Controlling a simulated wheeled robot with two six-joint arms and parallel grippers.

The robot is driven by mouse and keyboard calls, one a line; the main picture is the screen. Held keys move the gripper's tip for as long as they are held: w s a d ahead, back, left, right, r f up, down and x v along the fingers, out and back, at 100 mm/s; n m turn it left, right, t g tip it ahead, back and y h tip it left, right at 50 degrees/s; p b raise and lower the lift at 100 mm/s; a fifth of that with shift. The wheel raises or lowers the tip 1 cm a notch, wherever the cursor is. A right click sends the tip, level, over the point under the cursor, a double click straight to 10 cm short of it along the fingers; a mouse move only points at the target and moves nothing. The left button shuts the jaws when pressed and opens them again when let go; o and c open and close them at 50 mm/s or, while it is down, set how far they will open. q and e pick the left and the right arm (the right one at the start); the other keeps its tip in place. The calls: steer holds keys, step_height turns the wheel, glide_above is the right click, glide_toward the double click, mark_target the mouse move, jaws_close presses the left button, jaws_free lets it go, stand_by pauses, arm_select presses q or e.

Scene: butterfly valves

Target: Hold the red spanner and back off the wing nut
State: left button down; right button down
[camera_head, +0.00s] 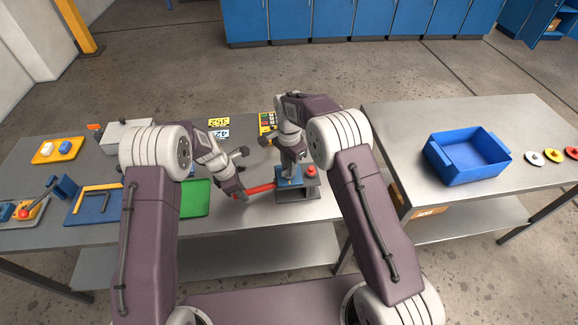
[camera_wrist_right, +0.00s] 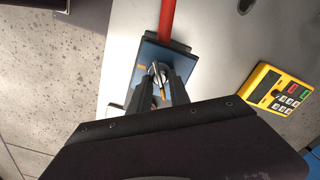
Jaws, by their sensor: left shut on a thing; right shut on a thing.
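The red spanner (camera_head: 262,187) lies level, running from my left gripper to the blue block (camera_head: 286,182) on a grey stand near the table's front edge. My left gripper (camera_head: 239,193) is shut on the spanner's left end. My right gripper (camera_head: 290,166) points down over the block and hides its top in the head view. In the right wrist view the silvery wing nut (camera_wrist_right: 158,72) sits between the fingertips (camera_wrist_right: 163,86), and my right gripper is shut on it. The spanner (camera_wrist_right: 167,22) meets the far edge of the block there. Its jaw is hidden.
A red knob (camera_head: 311,170) stands right of the block. A green tray (camera_head: 196,200) and a blue tray (camera_head: 80,212) lie to the left. A blue bin (camera_head: 438,162) stands on the right table, beyond a gap.

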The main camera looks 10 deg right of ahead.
steer(key=shift+n, duration=2.7)
steer(key=c, duration=1.2)
jaws_free()
arm_select(q)
steer(key=c, duration=1.3)
jaws_free()
arm_select(e)
step_height(320, 180, up, 12)
